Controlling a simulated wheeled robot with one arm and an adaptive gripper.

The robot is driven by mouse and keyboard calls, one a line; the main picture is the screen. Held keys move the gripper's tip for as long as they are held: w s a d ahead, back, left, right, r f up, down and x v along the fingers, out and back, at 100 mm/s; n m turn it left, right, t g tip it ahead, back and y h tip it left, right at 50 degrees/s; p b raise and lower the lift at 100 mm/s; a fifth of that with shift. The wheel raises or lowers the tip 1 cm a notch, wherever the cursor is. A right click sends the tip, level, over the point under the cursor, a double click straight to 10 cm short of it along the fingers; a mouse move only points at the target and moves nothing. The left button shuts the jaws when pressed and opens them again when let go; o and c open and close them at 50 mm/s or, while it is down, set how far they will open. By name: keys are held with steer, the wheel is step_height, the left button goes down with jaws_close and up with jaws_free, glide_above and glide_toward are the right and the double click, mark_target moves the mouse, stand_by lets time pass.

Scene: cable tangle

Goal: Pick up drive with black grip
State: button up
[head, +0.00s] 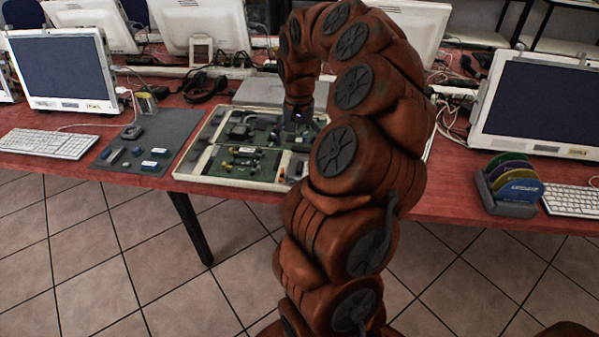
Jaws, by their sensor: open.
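My gripper (301,128) is at the end of my brown arm, low over the right part of a shallow light-framed tray (224,181) with a green floor. It is small and dark here, its fingers are partly hidden by my arm, and nothing shows held in it. Several small dark parts and cables lie in the tray. I cannot tell which piece is the drive with black grip.
A white keyboard (46,143) and a monitor (66,70) stand on the red table at left. At right are a rack of coloured discs (511,186), another monitor (540,105) and a keyboard (572,201). A black headset (205,86) and cables lie behind the tray.

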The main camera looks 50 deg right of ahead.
mark_target(300, 163)
steer(key=shift+s+f+p, duration=0.15)
steer(key=shift+f+p, duration=0.2)
steer(key=shift+f, duration=1.6)
steer(key=shift+s+f+p, duration=0.15)
steer(key=shift+f+p, duration=0.15)
steer(key=shift+f, duration=1.6)
steer(key=shift+d, duration=0.1)
steer(key=c, duration=1.3)
